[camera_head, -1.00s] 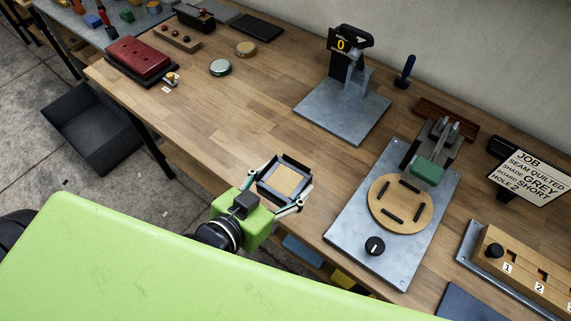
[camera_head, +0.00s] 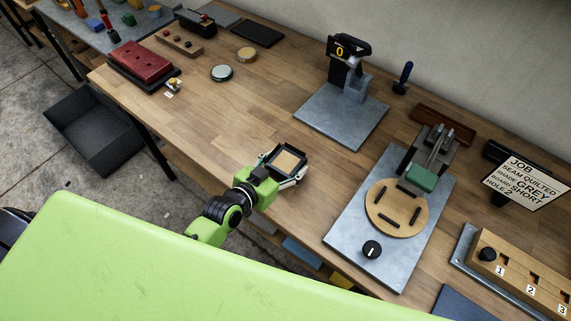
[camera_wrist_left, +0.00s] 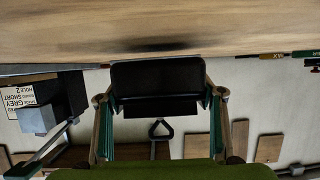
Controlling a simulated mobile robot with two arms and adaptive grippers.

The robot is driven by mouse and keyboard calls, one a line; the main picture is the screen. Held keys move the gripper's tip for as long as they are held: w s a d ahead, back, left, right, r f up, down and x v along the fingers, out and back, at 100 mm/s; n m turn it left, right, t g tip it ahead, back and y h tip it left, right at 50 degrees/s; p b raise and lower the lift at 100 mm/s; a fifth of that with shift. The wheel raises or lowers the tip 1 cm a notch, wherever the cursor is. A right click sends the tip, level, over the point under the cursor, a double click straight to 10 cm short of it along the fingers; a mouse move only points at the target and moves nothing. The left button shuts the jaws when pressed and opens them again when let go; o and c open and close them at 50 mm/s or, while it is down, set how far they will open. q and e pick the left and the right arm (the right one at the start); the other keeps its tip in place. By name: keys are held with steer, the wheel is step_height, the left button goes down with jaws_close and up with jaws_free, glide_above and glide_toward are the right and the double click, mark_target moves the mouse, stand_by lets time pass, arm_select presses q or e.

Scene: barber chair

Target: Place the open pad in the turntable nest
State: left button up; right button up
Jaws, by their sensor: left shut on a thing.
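The pad (camera_head: 286,160) is a dark square frame with a tan inside. My left gripper (camera_head: 290,166) is shut on it and holds it near the table's front edge, left of the turntable plate. In the left wrist view the pad (camera_wrist_left: 158,82) shows as a dark panel between the two fingers. The turntable (camera_head: 384,222) is a round wooden disc with several black bars around its nest, on a grey metal plate (camera_head: 345,232). A green block (camera_head: 421,178) on a press arm is at the disc's back edge. My right gripper is not in view.
A black knob (camera_head: 372,250) stands on the plate in front of the disc. A grey stand with a "0" display (camera_head: 342,118) is behind. A numbered wooden rack (camera_head: 525,275) and job sign (camera_head: 527,180) are at right. The table's left middle is clear.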

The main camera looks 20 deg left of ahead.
arm_select(q)
steer(key=shift+f+p, duration=0.2)
steer(key=shift+p, duration=0.2)
steer(key=shift+f, duration=0.35)
steer(key=shift+f, duration=0.1)
steer(key=o, duration=1.4)
